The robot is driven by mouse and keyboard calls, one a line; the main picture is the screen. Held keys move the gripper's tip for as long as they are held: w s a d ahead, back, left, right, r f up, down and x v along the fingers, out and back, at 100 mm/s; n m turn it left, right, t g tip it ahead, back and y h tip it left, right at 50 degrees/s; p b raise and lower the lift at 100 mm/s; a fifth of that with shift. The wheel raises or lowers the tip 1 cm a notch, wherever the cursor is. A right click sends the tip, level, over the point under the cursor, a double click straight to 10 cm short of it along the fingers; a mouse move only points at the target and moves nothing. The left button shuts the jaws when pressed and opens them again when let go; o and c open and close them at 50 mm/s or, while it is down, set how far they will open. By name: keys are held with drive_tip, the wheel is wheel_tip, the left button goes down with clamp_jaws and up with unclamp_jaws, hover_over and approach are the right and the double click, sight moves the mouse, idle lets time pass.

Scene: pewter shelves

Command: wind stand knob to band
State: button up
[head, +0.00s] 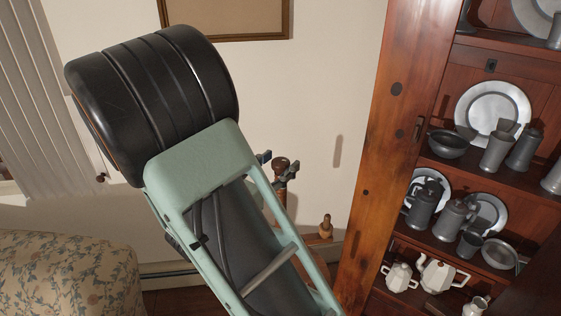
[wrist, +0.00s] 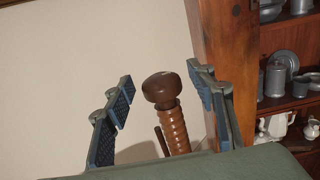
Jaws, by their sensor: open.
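The stand knob (wrist: 162,88) is dark brown and rounded, on top of a lighter ribbed wooden post (wrist: 174,130). My gripper (wrist: 161,81) is open, with one blue-padded finger on each side of the knob and a visible gap at both sides. In the head view the knob (head: 281,164) shows between the fingertips of my gripper (head: 277,167), just beyond my arm. My arm hides most of the stand there, and the post's lower part is hidden in the wrist view. I cannot make out a distinct band.
A wooden cabinet (head: 371,160) with pewter plates, jugs and cups stands close on the right. A small wooden peg (head: 326,226) shows beyond my arm. Floral upholstery (head: 65,275) is at lower left. The pale wall (head: 335,90) is behind.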

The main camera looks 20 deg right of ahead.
drive_tip(key=shift+w+d, duration=0.35)
drive_tip(key=shift+d, duration=0.25)
drive_tip(key=c, duration=1.2)
drive_tip(key=shift+r, duration=0.1)
drive_tip(key=shift+m+g+p, duration=0.3)
drive_tip(key=shift+g+p, duration=0.1)
drive_tip(key=o, duration=1.2)
drive_tip(key=shift+a, duration=0.1)
